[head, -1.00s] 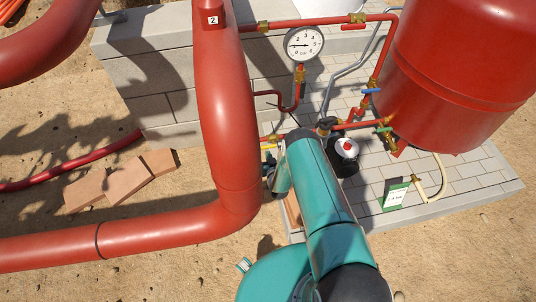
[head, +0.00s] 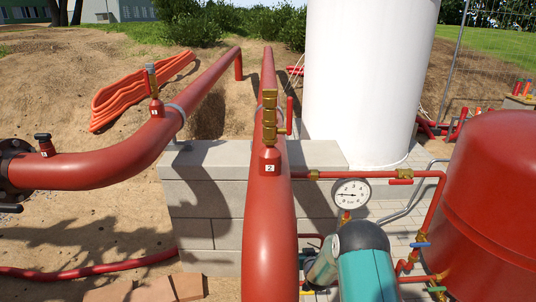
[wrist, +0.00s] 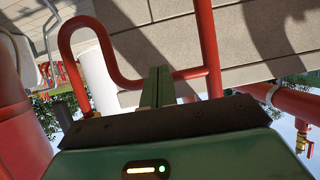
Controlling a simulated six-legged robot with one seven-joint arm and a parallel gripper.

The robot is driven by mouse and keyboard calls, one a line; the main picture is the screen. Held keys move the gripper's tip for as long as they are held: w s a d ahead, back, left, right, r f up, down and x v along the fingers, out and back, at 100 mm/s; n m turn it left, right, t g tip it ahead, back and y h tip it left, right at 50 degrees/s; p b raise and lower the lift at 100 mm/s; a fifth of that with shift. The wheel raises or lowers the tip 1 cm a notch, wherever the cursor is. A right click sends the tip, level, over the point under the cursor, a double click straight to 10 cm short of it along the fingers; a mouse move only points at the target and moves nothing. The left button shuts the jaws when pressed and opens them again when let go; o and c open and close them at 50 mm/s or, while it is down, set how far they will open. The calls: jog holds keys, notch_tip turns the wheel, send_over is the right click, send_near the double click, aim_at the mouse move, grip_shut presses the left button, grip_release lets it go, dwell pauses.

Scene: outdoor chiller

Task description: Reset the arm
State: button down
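My gripper (wrist: 158,90) shows in the wrist view, its two narrow green fingers side by side in the middle with no visible gap. Nothing shows between them. The dark bar and green housing of my gripper fill the bottom of that view. In the head view my teal arm stands at the lower middle right, just right of the large red pipe (head: 269,235) and in front of the pressure gauge (head: 351,194). My gripper cannot be made out in the head view.
A red tank (head: 495,200) stands close on the right, and a white tank (head: 365,80) behind. A grey block wall (head: 205,205) lies beyond the pipes. A curved red pipe (wrist: 70,45) and a straight one (wrist: 209,45) appear near my gripper in the wrist view.

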jog(key=s+r+g, duration=0.2)
jog(key=s+r, duration=0.1)
jog(key=r, duration=1.5)
jog(key=s+r+g, duration=0.2)
jog(key=s+r, duration=0.9)
jog(key=r, duration=0.2)
jog(key=s+r+g, duration=0.1)
jog(key=s+r, duration=0.2)
jog(key=s, duration=0.8)
jog(key=s+r+g, duration=0.1)
jog(key=s+r, duration=0.1)
jog(key=s, duration=0.9)
jog(key=s+r+g, duration=0.1)
jog(key=s+r, duration=0.2)
jog(key=s, duration=0.8)
jog(key=shift+d+r+h, duration=0.3)
jog(key=shift+d, duration=0.1)
